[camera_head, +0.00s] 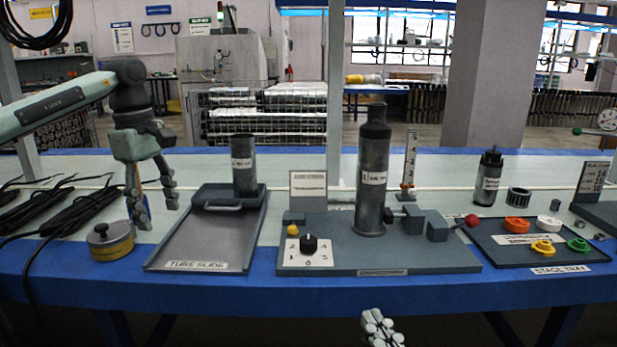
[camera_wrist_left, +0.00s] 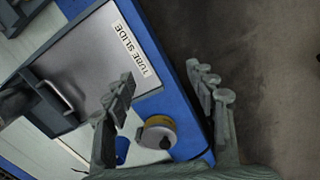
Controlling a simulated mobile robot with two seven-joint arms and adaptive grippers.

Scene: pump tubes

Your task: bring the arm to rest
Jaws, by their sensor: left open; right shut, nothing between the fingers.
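My left gripper (camera_head: 156,200) hangs fingers-down over the left part of the blue table (camera_head: 320,295), above and between the yellow and grey round tin and the tube slide. Its fingers are apart with nothing between them. In the left wrist view the same gripper (camera_wrist_left: 168,92) shows both fingers spread, with the table edge and floor below. My right gripper (camera_head: 382,328) shows only at the bottom edge, in front of the table, with its fingers together and empty. The rest of the right arm is out of view.
The tube slide (camera_head: 205,250) with a dark tube (camera_head: 243,165) stands right of my left gripper. The round tin (camera_head: 111,240) and black cables (camera_head: 85,207) lie left. A tall pump tube (camera_head: 372,180) stands mid-table. The stage tray (camera_head: 530,262) is at right.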

